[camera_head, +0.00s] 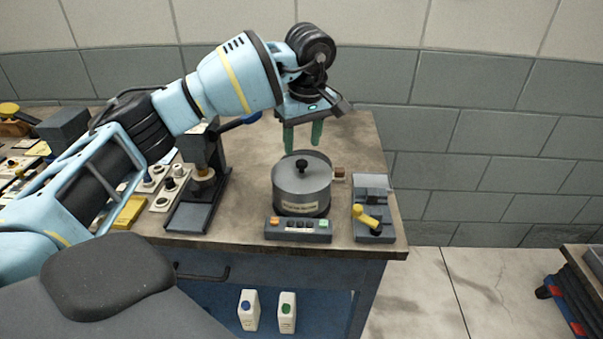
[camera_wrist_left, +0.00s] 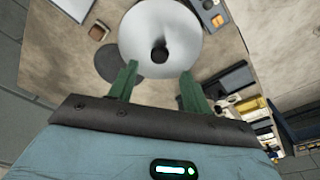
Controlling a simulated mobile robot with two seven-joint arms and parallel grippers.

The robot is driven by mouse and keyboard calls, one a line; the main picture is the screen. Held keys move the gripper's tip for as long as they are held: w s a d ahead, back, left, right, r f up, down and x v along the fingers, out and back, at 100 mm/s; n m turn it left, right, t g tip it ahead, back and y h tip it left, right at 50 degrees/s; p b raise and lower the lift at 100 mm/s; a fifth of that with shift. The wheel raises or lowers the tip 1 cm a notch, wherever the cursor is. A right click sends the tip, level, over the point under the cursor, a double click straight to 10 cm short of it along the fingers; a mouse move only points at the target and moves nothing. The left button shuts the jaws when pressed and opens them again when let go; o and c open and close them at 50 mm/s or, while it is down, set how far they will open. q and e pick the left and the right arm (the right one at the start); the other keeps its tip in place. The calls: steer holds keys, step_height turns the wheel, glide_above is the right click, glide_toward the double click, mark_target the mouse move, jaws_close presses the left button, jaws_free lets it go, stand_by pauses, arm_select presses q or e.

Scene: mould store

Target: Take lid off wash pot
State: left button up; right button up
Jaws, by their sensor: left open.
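The wash pot (camera_head: 301,197) is a grey metal cylinder with a label on its front, standing on the bench near its right end. Its lid (camera_head: 317,172) is on top, flat and grey with a black knob (camera_head: 302,165) in the middle. In the left wrist view the lid (camera_wrist_left: 135,38) is a pale disc with the dark knob (camera_wrist_left: 159,53) at its centre. My left gripper (camera_head: 302,148) has green fingers pointing down, open and empty, above the lid and apart from the knob. In the wrist view the fingers (camera_wrist_left: 158,80) are spread, with the knob beyond them. My right gripper is not in view.
A control box (camera_head: 298,229) with coloured buttons sits before the pot. A grey fixture with a yellow-handled lever (camera_head: 368,214) stands to its right. A dark press-like stand (camera_head: 200,215) is at the left. The bench top behind the pot (camera_head: 255,150) is mostly clear.

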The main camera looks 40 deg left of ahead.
mark_target(302, 162)
arm_select(q)
steer(key=shift+w+a+f+p, duration=0.1)
steer(key=shift+f+p, duration=0.05)
steer(key=shift+f, duration=1.15)
steer(key=shift+w+a+f+p, duration=0.1)
steer(key=shift+f+p, duration=0.05)
steer(key=shift+f, duration=1.1)
steer(key=shift+c, duration=0.4)
jaws_close()
